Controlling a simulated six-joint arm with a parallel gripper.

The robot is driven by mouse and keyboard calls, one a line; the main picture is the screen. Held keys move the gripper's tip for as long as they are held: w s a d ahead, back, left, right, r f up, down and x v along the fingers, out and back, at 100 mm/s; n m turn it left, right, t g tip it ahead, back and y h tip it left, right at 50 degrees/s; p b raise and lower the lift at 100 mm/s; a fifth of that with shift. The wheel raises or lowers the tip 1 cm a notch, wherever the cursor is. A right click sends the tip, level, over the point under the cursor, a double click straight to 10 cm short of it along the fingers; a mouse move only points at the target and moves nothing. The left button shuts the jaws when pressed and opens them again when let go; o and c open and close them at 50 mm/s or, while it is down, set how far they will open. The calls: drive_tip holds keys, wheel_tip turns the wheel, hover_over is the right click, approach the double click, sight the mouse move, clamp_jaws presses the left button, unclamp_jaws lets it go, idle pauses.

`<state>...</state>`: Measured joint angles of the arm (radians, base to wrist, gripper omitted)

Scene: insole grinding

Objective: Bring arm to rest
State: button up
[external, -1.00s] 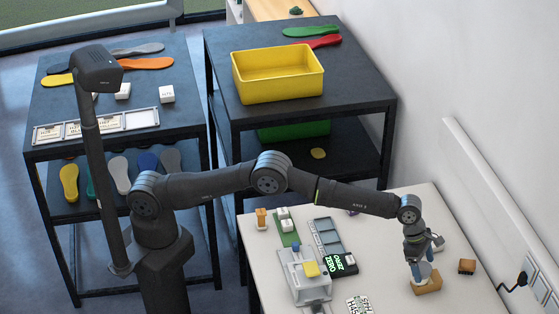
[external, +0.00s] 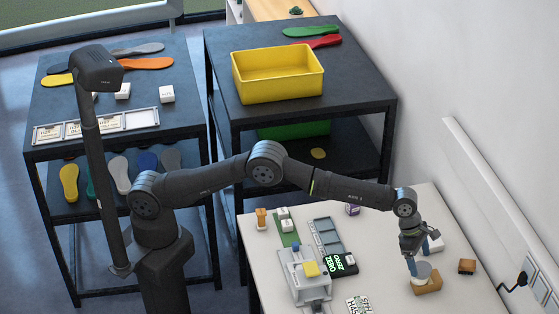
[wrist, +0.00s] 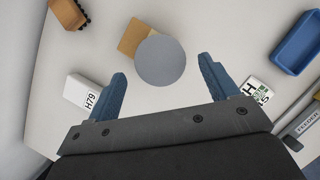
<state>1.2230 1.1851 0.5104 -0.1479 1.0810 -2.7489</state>
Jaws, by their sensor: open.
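My gripper (external: 411,265) is over the white table (external: 375,232) at the right, pointing down, and my arm is stretched out to it. In the wrist view its two blue fingers (wrist: 162,85) are wide apart with nothing held between them. A grey disc (wrist: 160,61) sits on a tan wooden block (wrist: 131,37) just ahead of the fingertips. In the external view the wooden block (external: 428,286) and the grey disc (external: 422,271) are right beside the fingers, and the fingers partly cover the disc.
A white box marked H79 (wrist: 84,92) lies left of the fingers. A brown brush-like block (external: 467,266) is near the wall. A white machine (external: 304,276), a black display (external: 341,264) and a grey-blue tray (external: 327,236) stand left of my gripper. The yellow bin (external: 278,84) is on the dark rack behind.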

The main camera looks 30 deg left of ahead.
drive_tip(key=v, duration=0.8)
drive_tip(key=x, duration=1.2)
drive_tip(key=shift+d+f, duration=0.15)
drive_tip(key=shift+f, duration=0.2)
drive_tip(key=r, duration=0.5)
drive_tip(key=shift+s, duration=0.25)
drive_tip(key=s+a+r, duration=0.2)
drive_tip(key=s+r, duration=0.4)
drive_tip(key=s, duration=0.5)
approach(421, 268)
drive_tip(key=w+a+f, duration=0.1)
drive_tip(key=w+a, duration=0.2)
drive_tip(key=a, duration=0.3)
drive_tip(key=w+a+f, duration=0.3)
drive_tip(key=w+a, duration=0.3)
drive_tip(key=w, duration=0.2)
drive_tip(key=w+a+f, duration=0.3)
drive_tip(key=w+a, duration=0.3)
drive_tip(key=w, duration=0.3)
drive_tip(key=shift+w+f+m, duration=0.15)
drive_tip(key=shift+f+m, duration=0.15)
drive_tip(key=shift+f, duration=0.05)
drive_tip(key=shift+o, duration=0.2)
drive_tip(key=shift+a, duration=0.15)
